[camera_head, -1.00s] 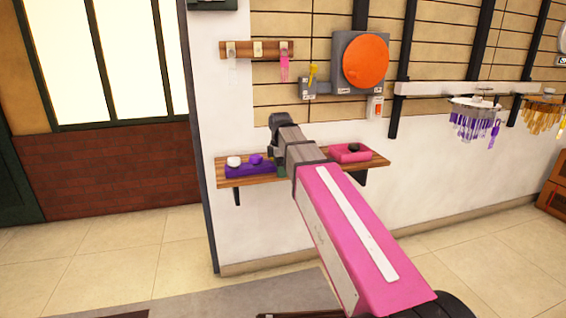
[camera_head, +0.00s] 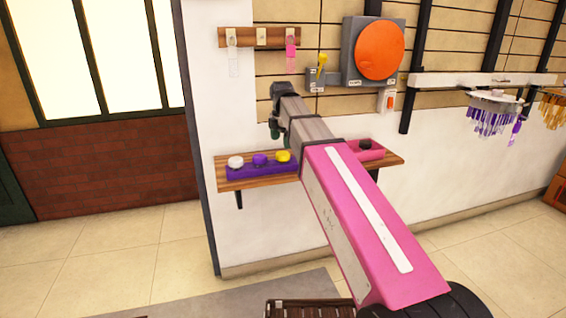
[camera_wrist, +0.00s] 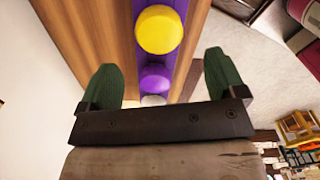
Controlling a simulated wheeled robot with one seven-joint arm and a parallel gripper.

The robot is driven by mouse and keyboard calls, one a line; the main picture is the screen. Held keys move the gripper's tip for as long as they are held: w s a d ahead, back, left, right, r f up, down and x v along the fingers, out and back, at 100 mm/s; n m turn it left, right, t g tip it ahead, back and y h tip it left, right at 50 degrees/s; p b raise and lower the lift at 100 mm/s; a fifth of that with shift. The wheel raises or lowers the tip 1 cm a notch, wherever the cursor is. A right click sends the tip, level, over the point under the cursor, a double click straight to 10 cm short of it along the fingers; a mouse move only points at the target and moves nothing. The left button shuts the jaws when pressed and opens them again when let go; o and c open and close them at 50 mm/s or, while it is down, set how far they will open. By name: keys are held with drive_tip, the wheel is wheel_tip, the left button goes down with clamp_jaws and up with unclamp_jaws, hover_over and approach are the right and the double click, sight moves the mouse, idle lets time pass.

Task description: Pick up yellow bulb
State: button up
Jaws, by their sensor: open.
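The yellow bulb (camera_head: 283,156) sits at the right end of a row on the purple holder (camera_head: 240,174), on the wooden wall shelf. It also shows in the wrist view (camera_wrist: 159,30), centred ahead of the fingers. My gripper (camera_wrist: 163,85) is open and empty, with its two green fingers apart. In the head view, my gripper (camera_head: 275,130) is above the shelf near the yellow bulb, not touching it. A purple bulb (camera_head: 260,160) and a white bulb (camera_head: 236,162) sit to the left on the same holder. The purple bulb also shows between the fingers in the wrist view (camera_wrist: 154,78).
The wooden shelf (camera_head: 222,182) also carries a pink holder (camera_head: 372,155) with a dark bulb (camera_head: 366,144), partly behind my arm. Above are a hook rack (camera_head: 261,37) and a grey box with an orange disc (camera_head: 379,50). Chandeliers (camera_head: 496,95) hang at right.

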sight(281, 154)
drive_tip(key=shift+a+f, duration=0.1)
drive_tip(key=shift+f, duration=3.4)
drive_tip(key=c, duration=1)
